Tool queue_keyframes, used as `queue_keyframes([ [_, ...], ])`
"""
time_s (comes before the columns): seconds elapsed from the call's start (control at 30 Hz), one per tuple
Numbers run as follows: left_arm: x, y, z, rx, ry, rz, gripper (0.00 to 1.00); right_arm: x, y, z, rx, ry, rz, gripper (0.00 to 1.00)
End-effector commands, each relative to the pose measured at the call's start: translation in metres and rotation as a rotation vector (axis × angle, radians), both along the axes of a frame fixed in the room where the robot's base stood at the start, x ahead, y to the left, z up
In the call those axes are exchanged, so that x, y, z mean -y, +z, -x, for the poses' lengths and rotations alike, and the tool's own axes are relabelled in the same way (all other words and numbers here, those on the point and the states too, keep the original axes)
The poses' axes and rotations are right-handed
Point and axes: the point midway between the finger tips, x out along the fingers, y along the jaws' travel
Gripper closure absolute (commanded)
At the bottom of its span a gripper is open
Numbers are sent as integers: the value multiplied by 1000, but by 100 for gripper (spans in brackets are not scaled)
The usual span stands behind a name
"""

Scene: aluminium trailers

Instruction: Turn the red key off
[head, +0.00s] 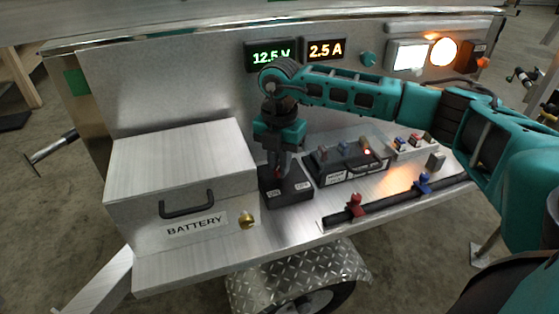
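The red key (278,172) shows as a small patch of red on top of a black switch box (287,191). The box stands on the metal shelf, just right of the battery box, with small white labels on its top. My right gripper (280,168) points down over the switch box with its fingertips at the key. The fingers and wrist hide most of the key, so its turn angle and whether the fingers are closed on it cannot be made out. My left gripper is out of view.
The battery box (180,170) with a black handle stands left. Right of the switch box are a black switch panel (345,165) with a glowing red light and a bar with red and blue clamps (390,202). Above, lit displays read 12.5 V (271,55) and 2.5 A (325,49). A round lamp (443,51) glows.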

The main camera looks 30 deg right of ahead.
Motion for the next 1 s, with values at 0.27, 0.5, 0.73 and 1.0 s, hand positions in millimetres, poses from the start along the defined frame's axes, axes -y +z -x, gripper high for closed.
queue_keyframes([
  [0.27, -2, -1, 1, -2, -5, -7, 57, 0, 0, 0, 0, 0, 0, 100],
  [0.5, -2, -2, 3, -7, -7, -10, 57, 0, 0, 0, 0, 11, 0, 100],
  [0.73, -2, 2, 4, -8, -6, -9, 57, 1, 1, 1, -1, 94, 0, 100],
  [1.0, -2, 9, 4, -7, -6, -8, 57, 2, 1, 3, -3, 307, -2, 100],
])
